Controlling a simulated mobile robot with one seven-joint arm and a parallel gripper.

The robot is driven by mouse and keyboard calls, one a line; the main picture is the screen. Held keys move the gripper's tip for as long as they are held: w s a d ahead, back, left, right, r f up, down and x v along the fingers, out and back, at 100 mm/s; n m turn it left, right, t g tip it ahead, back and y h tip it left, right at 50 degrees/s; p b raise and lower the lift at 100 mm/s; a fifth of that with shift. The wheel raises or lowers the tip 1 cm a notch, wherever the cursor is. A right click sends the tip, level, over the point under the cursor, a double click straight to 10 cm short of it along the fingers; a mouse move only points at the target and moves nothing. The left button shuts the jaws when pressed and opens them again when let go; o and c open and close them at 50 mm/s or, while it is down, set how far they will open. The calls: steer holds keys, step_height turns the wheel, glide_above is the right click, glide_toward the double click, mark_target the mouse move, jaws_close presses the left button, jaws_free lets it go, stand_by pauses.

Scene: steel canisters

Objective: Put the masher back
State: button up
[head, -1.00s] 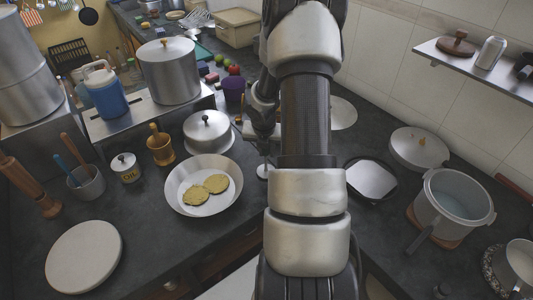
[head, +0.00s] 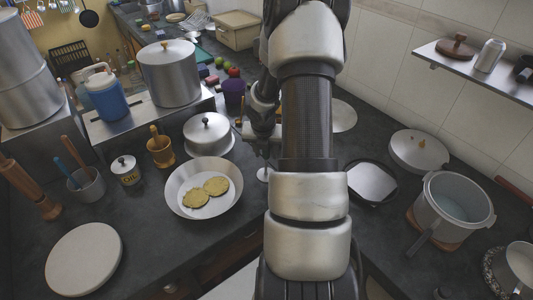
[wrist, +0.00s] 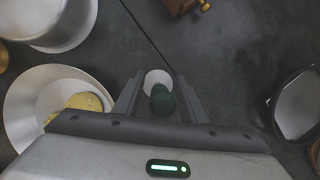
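The masher has a dark green handle (wrist: 162,100) and a pale round base, seen beyond the handle in the wrist view. In the head view its pale base (head: 264,174) shows beside my arm, with a thin stem rising from it; it looks upright on the dark counter. My gripper (wrist: 160,84) points down over it, with one finger on each side of the handle. Gaps show between handle and fingers, so it looks open. In the head view my gripper (head: 262,137) is partly hidden by my arm.
A white pan with two yellow patties (head: 180,207) stands close left of the masher. A lidded pot (head: 207,135) is behind it. A dark square pan (head: 372,182) and a large open pot (head: 452,207) stand to the right. A grey utensil holder (head: 87,186) is far left.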

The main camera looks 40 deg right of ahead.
steer(key=p+v, duration=0.2)
steer(key=v, duration=0.8)
steer(key=shift+r, duration=0.3)
steer(key=shift+s, duration=0.1)
steer(key=s+a+r+m+t, duration=0.1)
steer(key=a+r+m, duration=0.7)
steer(key=r+m, duration=0.15)
steer(key=s+a+r+m+t, duration=0.1)
steer(key=a+r+m, duration=0.7)
steer(key=r, duration=0.3)
steer(key=s+a+r+m+y, duration=0.1)
steer(key=s+a+r+m, duration=0.1)
steer(key=s+a+m, duration=0.2)
steer(key=s+a+r+m+t+y, duration=0.1)
steer(key=s+a+m, duration=0.4)
steer(key=s, duration=0.5)
steer(key=shift+s+a+r+y, duration=0.3)
steer(key=shift+s+a+r, duration=0.05)
steer(key=shift+r, duration=0.35)
